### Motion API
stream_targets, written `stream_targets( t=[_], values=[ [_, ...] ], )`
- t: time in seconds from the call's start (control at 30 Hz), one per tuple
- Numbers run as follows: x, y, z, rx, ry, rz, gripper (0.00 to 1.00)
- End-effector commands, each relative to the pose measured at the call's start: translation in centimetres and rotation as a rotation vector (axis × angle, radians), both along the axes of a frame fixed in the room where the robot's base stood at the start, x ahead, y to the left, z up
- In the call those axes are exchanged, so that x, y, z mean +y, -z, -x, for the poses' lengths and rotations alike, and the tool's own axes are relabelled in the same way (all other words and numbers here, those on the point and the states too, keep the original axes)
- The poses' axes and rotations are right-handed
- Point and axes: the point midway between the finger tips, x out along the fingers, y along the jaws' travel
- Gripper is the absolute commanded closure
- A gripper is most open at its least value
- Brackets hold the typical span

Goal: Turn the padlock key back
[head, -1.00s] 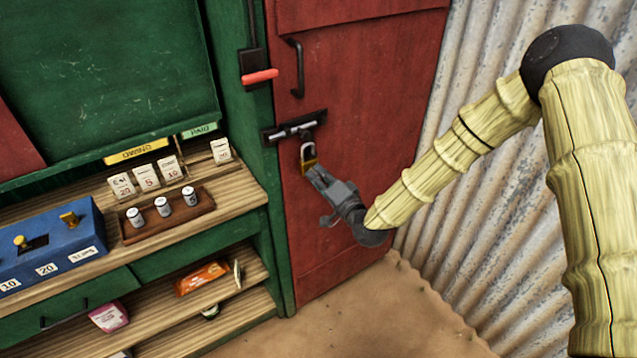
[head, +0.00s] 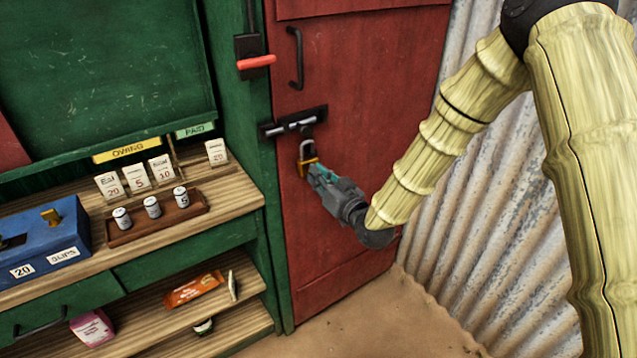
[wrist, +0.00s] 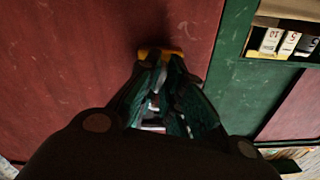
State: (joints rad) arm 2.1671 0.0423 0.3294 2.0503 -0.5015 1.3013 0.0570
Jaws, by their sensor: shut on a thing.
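The brass padlock (head: 305,167) hangs by its grey shackle from the black bolt (head: 294,123) on the red door (head: 375,110). My gripper (head: 318,174) is at the lower part of the padlock, its fingers shut. The key itself is hidden between the fingers, so its angle cannot be told. In the wrist view the fingers (wrist: 163,85) close together just below the orange-yellow padlock body (wrist: 160,53).
A red-handled latch (head: 256,62) and a black door handle (head: 296,58) are above the bolt. The wooden counter (head: 235,192) at left holds cards, a tray of small weights and a blue box (head: 60,238). A corrugated wall (head: 480,215) stands at right.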

Motion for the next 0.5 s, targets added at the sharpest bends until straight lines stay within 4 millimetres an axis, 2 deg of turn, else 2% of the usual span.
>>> stream_targets(
  t=[0.2,0.5],
  values=[
    [0.01,0.29,0.05,-0.085,0.000,0.113,1.00],
    [-0.02,0.20,0.05,-0.147,0.000,0.194,1.00]
  ],
)
